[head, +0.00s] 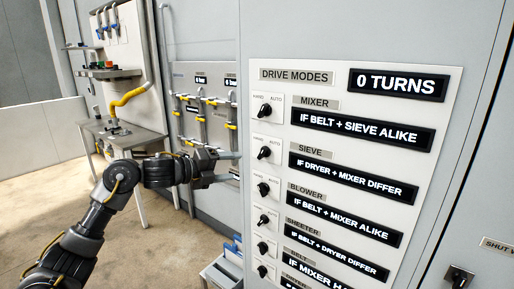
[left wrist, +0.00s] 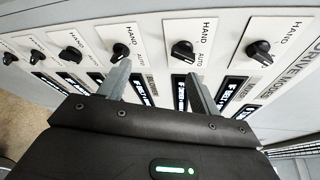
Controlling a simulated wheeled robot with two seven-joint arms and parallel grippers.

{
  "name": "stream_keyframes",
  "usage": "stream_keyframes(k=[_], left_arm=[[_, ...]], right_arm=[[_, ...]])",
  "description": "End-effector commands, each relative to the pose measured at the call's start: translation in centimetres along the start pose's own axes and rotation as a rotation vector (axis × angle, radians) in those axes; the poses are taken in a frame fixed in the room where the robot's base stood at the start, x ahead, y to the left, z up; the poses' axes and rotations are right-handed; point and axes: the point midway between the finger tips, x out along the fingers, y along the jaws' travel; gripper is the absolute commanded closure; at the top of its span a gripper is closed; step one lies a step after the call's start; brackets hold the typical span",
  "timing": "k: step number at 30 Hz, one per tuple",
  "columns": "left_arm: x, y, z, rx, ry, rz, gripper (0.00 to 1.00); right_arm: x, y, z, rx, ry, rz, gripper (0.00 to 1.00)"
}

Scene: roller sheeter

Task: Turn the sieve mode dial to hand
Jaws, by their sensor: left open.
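The sieve dial (head: 264,152) is a small black knob on a white plate, second from the top in the drive modes panel (head: 450,75). HAND is printed at its left and AUTO at its right. In the left wrist view the sieve dial (left wrist: 183,50) seems to point toward AUTO, but this is hard to tell. My left gripper (head: 238,166) is open at the panel's left side. In the left wrist view its fingers (left wrist: 160,85) are apart and empty, one below the sieve dial, the other near the blower dial (left wrist: 120,52).
The mixer dial (head: 265,110) is above and the blower dial (head: 263,188) below, with more dials under them. A black display (head: 398,84) reads 0 TURNS.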

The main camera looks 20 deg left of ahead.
Motion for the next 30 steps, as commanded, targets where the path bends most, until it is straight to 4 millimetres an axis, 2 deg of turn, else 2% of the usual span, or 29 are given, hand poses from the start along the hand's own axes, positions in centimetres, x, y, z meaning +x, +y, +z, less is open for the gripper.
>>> stream_keyframes(k=[1, 3, 6, 11, 14, 24, 30], left_arm=[[-1.0, -2.2, 0.2, 0.071, 0.002, -0.003, 0.36], [-1.8, -3.7, 0.1, 0.137, 0.005, -0.003, 0.36], [-2.3, -4.5, 0.1, 0.178, 0.007, -0.001, 0.36], [-2.0, -4.5, 0.1, 0.178, 0.007, -0.002, 0.36], [-0.9, -4.7, 0.1, 0.176, 0.009, -0.004, 0.36], [5.3, -4.8, 0.0, 0.172, 0.009, -0.002, 0.36], [7.7, -4.6, 0.0, 0.173, 0.008, -0.003, 0.36]], right_arm=[[-0.5, 0.1, 0.0, 0.000, 0.000, 0.001, 0.64], [-0.7, 0.1, 0.0, -0.001, 0.000, 0.001, 0.64], [-0.7, 0.2, 0.0, -0.001, 0.000, 0.002, 0.64], [-0.9, 0.2, 0.0, -0.001, 0.000, 0.002, 0.64], [-1.5, 0.2, -0.1, -0.001, -0.001, 0.002, 0.64], [-4.2, 0.3, -0.3, -0.001, -0.001, 0.002, 0.64], [-5.0, 0.2, -0.4, -0.001, -0.001, 0.002, 0.64]])
